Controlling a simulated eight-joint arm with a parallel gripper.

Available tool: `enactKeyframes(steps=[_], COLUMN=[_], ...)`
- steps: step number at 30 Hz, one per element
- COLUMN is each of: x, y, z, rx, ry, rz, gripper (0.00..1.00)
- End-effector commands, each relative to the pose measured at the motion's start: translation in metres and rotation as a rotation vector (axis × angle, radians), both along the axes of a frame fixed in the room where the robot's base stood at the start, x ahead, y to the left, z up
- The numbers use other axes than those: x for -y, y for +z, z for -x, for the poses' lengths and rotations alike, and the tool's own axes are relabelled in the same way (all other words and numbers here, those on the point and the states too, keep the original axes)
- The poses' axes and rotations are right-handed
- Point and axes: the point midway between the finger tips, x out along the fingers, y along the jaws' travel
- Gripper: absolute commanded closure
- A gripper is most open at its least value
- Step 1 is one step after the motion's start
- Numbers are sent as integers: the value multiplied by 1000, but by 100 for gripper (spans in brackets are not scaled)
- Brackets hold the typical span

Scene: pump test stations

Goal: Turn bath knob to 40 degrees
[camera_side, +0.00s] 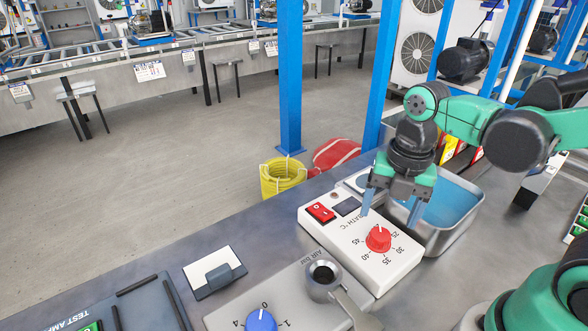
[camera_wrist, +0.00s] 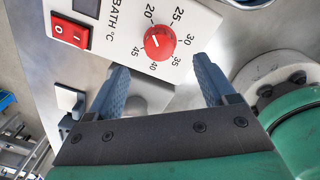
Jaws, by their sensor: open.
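The red bath knob (camera_side: 379,238) sits on the white bath control box (camera_side: 340,245), ringed by temperature numbers. It also shows in the wrist view (camera_wrist: 158,42), where the numbers run from 20 to 45. In the side view its white mark points up the panel, toward the 20 side; the exact reading is too small to tell. My gripper (camera_side: 392,207) is open and empty, above the box and the knob's far side. In the wrist view the knob lies ahead of the gap between my fingertips (camera_wrist: 161,66), apart from both.
A red switch (camera_side: 321,212) is on the same box. A metal bath of blue liquid (camera_side: 460,226) stands right beside it. A second box with a blue knob (camera_side: 261,321) and a metal cup-shaped fitting (camera_side: 323,277) are nearer the camera. A white-and-grey block (camera_side: 215,272) lies left.

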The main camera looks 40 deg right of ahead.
Motion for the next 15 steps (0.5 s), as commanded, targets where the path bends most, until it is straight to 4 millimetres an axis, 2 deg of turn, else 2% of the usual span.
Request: enactKeyframes(steps=[9,15], x=[-1,-1], y=[-32,-45], z=[-2,-2], rx=[3,4], ry=[-3,-3], rz=[-1,-2], gripper=[23,23])
